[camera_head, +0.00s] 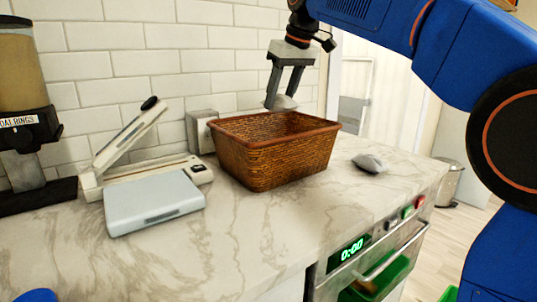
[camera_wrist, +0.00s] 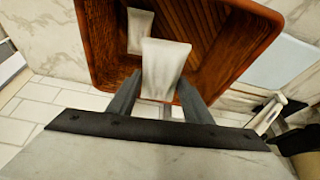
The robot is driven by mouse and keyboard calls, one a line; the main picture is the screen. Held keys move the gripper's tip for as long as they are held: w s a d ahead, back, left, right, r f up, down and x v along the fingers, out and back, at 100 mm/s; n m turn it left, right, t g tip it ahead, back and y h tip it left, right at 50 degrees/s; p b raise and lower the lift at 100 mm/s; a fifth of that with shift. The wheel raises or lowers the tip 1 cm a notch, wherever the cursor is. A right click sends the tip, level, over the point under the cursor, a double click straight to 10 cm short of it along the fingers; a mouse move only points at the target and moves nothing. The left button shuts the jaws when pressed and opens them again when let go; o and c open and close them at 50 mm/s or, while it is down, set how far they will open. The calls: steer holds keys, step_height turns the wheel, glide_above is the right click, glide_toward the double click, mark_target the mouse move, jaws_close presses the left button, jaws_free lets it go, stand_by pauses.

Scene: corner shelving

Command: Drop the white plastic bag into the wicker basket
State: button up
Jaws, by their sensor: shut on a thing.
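The brown wicker basket (camera_head: 285,168) stands on the marble counter, open side up. My gripper (camera_head: 282,97) is above the rear part of its opening, pointing down. It is shut on a white plastic bag (camera_head: 284,103), which hangs at or just above rim height. In the wrist view the held bag (camera_wrist: 165,66) is between the fingers, over the basket (camera_wrist: 98,45). A second whitish bag-like piece (camera_wrist: 140,28) lies inside the basket. A similar greyish-white piece (camera_head: 369,163) lies on the counter to the right of the basket.
A scale (camera_head: 155,203) and a sealer-like device with a raised arm (camera_head: 130,138) stand left of the basket. A dispenser (camera_head: 22,90) is at far left. The tiled wall (camera_head: 150,50) is close behind. The counter front is clear, above an oven (camera_head: 370,255).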

steer(key=shift+f, duration=2.45)
steer(key=o, duration=1.1)
steer(key=v, duration=1.7)
steer(key=shift+r, duration=0.25)
steer(key=shift+s, duration=0.1)
